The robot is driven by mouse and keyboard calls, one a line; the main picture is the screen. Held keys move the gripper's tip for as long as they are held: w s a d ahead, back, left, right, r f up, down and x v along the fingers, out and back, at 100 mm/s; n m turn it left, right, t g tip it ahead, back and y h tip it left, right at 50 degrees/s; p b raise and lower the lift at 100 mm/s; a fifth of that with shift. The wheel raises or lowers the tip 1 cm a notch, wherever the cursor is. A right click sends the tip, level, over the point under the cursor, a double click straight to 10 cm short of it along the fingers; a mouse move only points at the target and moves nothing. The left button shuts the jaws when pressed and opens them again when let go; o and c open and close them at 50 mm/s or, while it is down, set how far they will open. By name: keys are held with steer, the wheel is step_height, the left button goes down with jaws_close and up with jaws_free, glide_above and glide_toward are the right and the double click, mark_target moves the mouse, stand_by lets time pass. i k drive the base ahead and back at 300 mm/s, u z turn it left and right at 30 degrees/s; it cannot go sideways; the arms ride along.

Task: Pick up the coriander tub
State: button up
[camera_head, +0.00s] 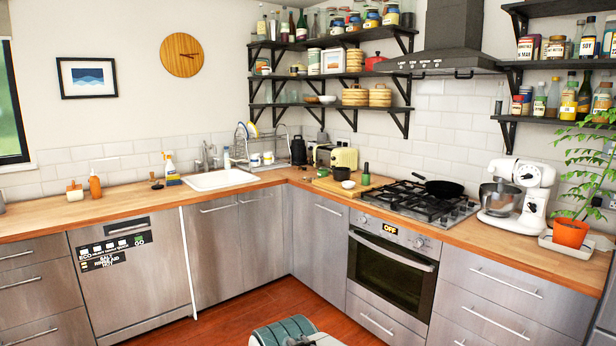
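I cannot make out which container is the coriander tub; labels are too small to read for sure. Small tubs, jars and bottles stand on the right wall shelves, among them a dark-lidded jar (569,104) on the lower right shelf (545,121). More jars stand on the upper left shelf (345,38). My gripper does not show in this view. Only a rounded grey-green and white part shows at the bottom edge, and no fingers can be seen on it.
The wooden counter (130,200) runs along both walls, with a sink (220,180), a hob (420,200) holding a black pan (440,187), a white stand mixer (517,190) and a potted plant (571,231). A range hood (445,45) separates the shelves. The wooden floor (235,310) in front is clear.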

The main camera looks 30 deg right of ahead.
mark_target(323, 174)
steer(key=u, duration=0.15)
steer(key=i, duration=2.7)
steer(key=z, duration=0.15)
steer(key=i, duration=1.55)
steer(key=z, duration=1.05)
steer(key=i, duration=1.05)
steer(key=z, duration=1.65)
steer(key=i, duration=0.75)
steer(key=z, duration=0.4)
